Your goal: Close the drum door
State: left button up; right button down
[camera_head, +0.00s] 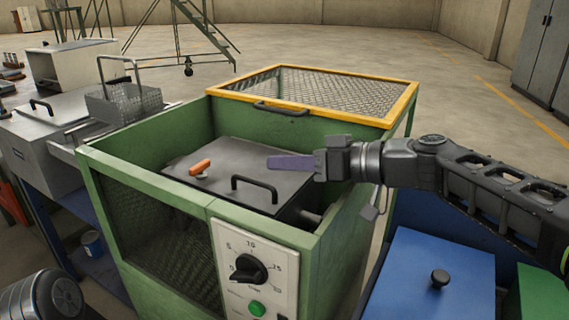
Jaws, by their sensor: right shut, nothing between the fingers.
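The drum door looks to be the dark grey panel (235,160) inside the green machine, lying roughly flat over the drum. It carries a black bar handle (254,187) near its front edge and an orange latch lever (200,167) at its left. I cannot tell whether its edge sits fully against the drum. My right gripper (290,162) comes in from the right with its purple fingers together and empty. The fingers overlap the panel's right part in the picture; contact cannot be told. My left gripper is out of view; only a piece of my left arm shows at lower left.
The yellow-framed mesh guard (320,90) covers the back of the green housing (150,185). A control panel (255,270) with a black dial and green button faces front. A wire basket (125,100) stands at left, a blue cabinet (430,275) at right.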

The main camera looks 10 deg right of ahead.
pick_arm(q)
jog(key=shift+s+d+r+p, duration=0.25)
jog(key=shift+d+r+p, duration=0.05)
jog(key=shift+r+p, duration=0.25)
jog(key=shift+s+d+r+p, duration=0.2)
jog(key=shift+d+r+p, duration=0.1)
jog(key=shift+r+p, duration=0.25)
pick_arm(e)
jog(key=s+d+r, duration=0.5)
jog(key=d+r, duration=0.1)
jog(key=d, duration=0.2)
jog(key=shift+s+r, duration=0.2)
jog(key=shift+s, duration=0.2)
